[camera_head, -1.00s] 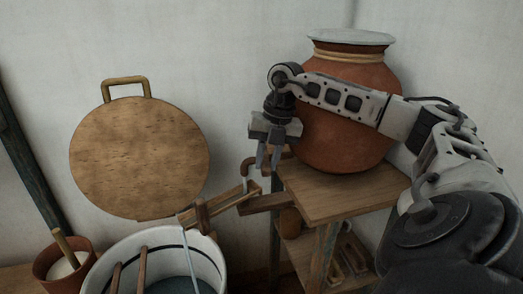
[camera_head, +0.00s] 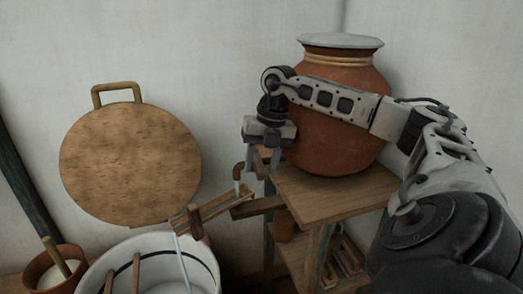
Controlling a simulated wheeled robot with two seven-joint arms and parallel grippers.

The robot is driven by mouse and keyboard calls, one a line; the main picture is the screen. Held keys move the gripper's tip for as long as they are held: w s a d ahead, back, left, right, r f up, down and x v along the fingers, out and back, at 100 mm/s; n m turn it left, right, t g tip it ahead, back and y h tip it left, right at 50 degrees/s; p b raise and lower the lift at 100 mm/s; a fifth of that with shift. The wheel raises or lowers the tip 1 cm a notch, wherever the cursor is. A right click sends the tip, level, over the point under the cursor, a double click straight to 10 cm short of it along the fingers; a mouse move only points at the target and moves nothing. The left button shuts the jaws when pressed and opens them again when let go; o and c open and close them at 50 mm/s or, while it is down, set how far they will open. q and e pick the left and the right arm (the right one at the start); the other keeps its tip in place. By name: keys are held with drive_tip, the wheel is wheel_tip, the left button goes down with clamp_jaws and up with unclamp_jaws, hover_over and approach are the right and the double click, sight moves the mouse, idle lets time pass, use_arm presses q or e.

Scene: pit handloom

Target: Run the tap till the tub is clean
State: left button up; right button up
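The tub (camera_head: 203,256) is white with a dark band and stands at the bottom, cut off by the frame edge. Greyish water (camera_head: 168,288) shows inside it. The brown tap (camera_head: 238,172) has a hooked spout beside the clay pot. Water runs from it onto a sloping wooden trough (camera_head: 222,203), and a thin stream (camera_head: 181,258) falls from the trough into the tub. My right gripper (camera_head: 262,163) points down at the tap, just right of the spout. Its fingers are apart, with a bit of brown showing between them; contact is unclear. My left gripper is out of view.
The large clay pot (camera_head: 335,125) with a pale lid stands on a wooden stand (camera_head: 330,200), behind my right arm. A round wooden board (camera_head: 130,165) leans on the wall. A small brown pot (camera_head: 40,280) with a stick stands at bottom left.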

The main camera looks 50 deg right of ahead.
use_arm(q)
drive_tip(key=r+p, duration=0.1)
drive_tip(key=p, duration=0.2)
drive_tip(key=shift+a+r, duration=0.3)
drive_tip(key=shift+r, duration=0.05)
use_arm(e)
wheel_tip(320, 180, up, 16)
drive_tip(key=s+d, duration=0.2)
drive_tip(key=shift+d+f, duration=0.15)
